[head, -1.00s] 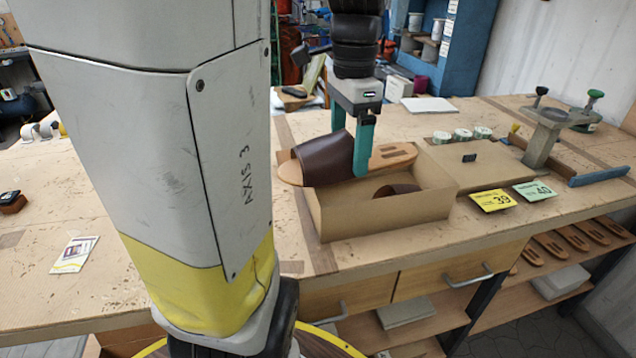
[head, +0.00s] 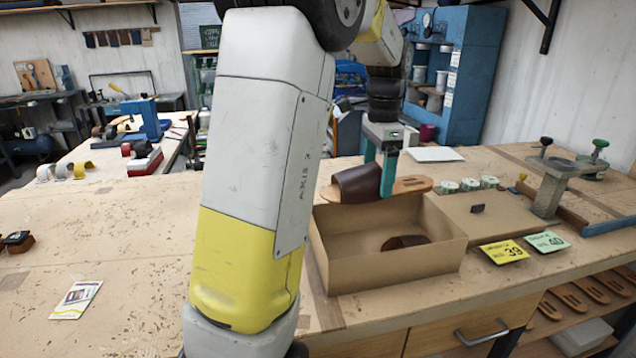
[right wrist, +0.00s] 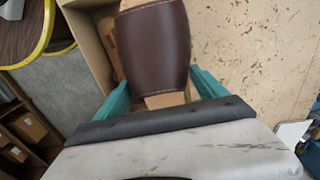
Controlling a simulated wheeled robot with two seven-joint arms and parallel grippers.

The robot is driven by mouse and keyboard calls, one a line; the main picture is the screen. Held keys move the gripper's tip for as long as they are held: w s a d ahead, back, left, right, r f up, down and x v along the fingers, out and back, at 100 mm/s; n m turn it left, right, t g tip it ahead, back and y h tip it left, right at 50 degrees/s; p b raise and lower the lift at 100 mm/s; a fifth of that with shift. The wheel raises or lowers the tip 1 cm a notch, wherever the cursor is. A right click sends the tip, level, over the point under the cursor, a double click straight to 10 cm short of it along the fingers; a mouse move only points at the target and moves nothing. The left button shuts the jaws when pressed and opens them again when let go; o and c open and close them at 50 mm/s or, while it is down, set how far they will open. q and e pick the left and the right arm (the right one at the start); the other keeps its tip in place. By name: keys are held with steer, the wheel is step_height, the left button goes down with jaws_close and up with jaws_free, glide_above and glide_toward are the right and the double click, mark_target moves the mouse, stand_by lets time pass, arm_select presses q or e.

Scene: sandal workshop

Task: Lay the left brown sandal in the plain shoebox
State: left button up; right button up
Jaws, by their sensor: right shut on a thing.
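My right gripper (head: 380,178) is shut on a sandal with a broad dark brown strap (head: 356,184) and a tan sole (head: 412,185). It holds the sandal roughly level, at the back left of the open plain cardboard shoebox (head: 395,272), around or above its rim. Another brown sandal (head: 404,242) lies inside the box, partly hidden by the front wall. In the right wrist view the held strap (right wrist: 155,48) sits between the teal fingers (right wrist: 163,92), with the box wall (right wrist: 82,38) to its left. My left gripper is out of view.
A closed-looking cardboard part with a black label (head: 477,209) adjoins the box on the right. Yellow (head: 504,251) and green (head: 547,241) size cards lie before it.

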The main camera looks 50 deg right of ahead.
steer(key=shift+f, duration=1.55)
steer(key=shift+f, duration=0.25)
steer(key=shift+f, duration=0.35)
steer(key=o, duration=1.7)
step_height(320, 180, up, 13)
steer(key=shift+r, duration=0.15)
